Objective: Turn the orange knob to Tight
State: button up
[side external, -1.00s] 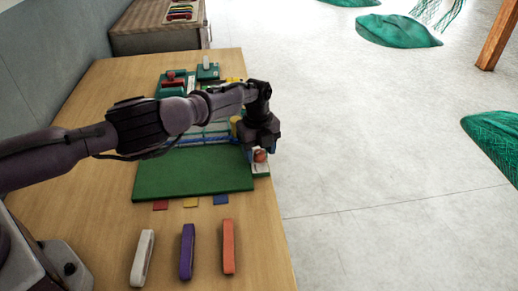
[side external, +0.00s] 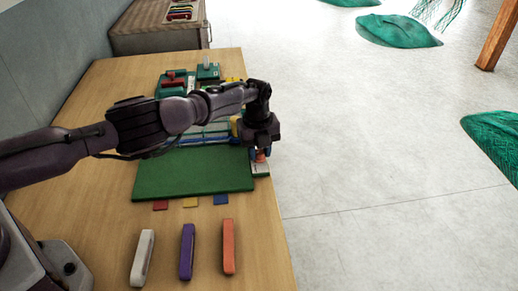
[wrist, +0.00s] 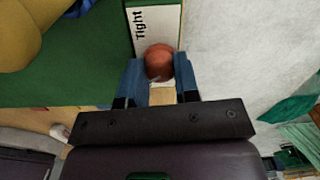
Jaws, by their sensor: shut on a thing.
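The orange knob (wrist: 159,62) stands on a white panel (wrist: 146,12) at the right edge of the table. The word "Tight" is printed on the panel, above and to the left of the knob in the wrist view. My gripper (wrist: 160,78) is shut on the knob, with one blue finger on each side of it. In the side external view my gripper (side external: 261,153) reaches down over the panel (side external: 260,170), and the knob (side external: 260,157) shows partly between the fingers. Any pointer on the knob cannot be made out.
A green mat (side external: 190,175) lies left of the panel. White, purple (side external: 187,251) and orange (side external: 228,246) bars lie at the front, near small coloured squares. Teal devices (side external: 207,71) stand at the back. The table's right edge is close to the panel, with open floor beyond.

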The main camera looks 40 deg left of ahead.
jog(key=m, duration=1.2)
jog(key=shift+m+g, duration=0.3)
jog(key=shift+m, duration=1.6)
jog(key=o, duration=0.9)
jog(key=shift+o, duration=0.2)
notch_tip(320, 180, up, 13)
jog(key=shift+w+a, duration=0.15)
